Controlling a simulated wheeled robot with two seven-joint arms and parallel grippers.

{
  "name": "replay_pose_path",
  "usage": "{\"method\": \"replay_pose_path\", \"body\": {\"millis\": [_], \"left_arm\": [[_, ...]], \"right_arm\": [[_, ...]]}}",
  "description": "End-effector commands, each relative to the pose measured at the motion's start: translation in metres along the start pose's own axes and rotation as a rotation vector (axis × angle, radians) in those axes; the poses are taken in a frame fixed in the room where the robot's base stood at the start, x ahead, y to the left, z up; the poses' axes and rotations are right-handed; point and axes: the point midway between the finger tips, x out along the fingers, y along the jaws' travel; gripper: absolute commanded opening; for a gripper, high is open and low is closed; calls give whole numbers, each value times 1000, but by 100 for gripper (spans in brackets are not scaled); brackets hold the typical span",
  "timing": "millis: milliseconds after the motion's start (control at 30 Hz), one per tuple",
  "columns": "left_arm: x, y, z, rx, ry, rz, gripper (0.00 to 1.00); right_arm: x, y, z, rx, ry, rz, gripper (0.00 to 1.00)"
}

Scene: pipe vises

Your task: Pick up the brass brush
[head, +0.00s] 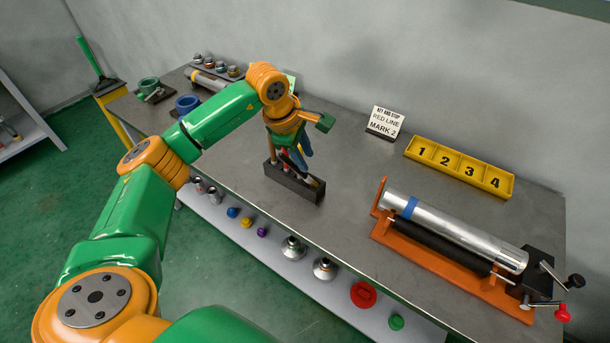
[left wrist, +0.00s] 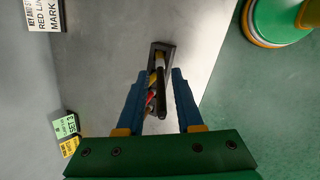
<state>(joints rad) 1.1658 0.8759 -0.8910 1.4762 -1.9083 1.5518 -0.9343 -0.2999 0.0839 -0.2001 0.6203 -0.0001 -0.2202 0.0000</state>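A narrow black holder (head: 293,187) stands on the grey table with a few upright tools in it. It also shows between my fingers in the left wrist view (left wrist: 167,47). A tool with a dark shaft (left wrist: 161,98) and yellowish part stands there, with red and yellow tools beside it. I cannot tell for sure which one is the brass brush. My left gripper (head: 301,158) points down over the holder; its blue fingers are apart on either side of the tools in the left wrist view (left wrist: 160,76). It grips nothing visible. My right gripper is not in view.
An orange vise (head: 430,260) holds a steel pipe (head: 455,230) at the right. A yellow numbered tray (head: 460,168) and a sign card (head: 384,123) stand behind. Knobs and caps line a lower front shelf (head: 275,250). Mid-table is clear.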

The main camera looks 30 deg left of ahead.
Motion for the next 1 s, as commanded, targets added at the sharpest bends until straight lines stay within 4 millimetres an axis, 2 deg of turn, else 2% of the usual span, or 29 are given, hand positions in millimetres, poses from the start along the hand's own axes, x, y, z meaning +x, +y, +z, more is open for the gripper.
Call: {"method": "replay_pose_path", "body": {"millis": [33,133,267,400,500,767,900,1000], "left_arm": [[-11,4,-24,0,90,0,35],[-19,4,-48,-2,182,-14,35],[-4,4,-51,-2,190,-21,35],[22,5,-51,-2,187,-22,35],[42,4,-54,-1,185,-19,35],[49,4,-56,-1,184,-14,35],[49,4,-55,-1,183,-14,0],[49,4,-55,-1,183,-14,0]], "right_arm": [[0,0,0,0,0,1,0],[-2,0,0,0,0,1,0],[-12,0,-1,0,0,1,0],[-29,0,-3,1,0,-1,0],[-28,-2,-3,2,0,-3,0],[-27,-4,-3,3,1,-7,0],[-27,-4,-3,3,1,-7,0],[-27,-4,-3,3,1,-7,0]]}}
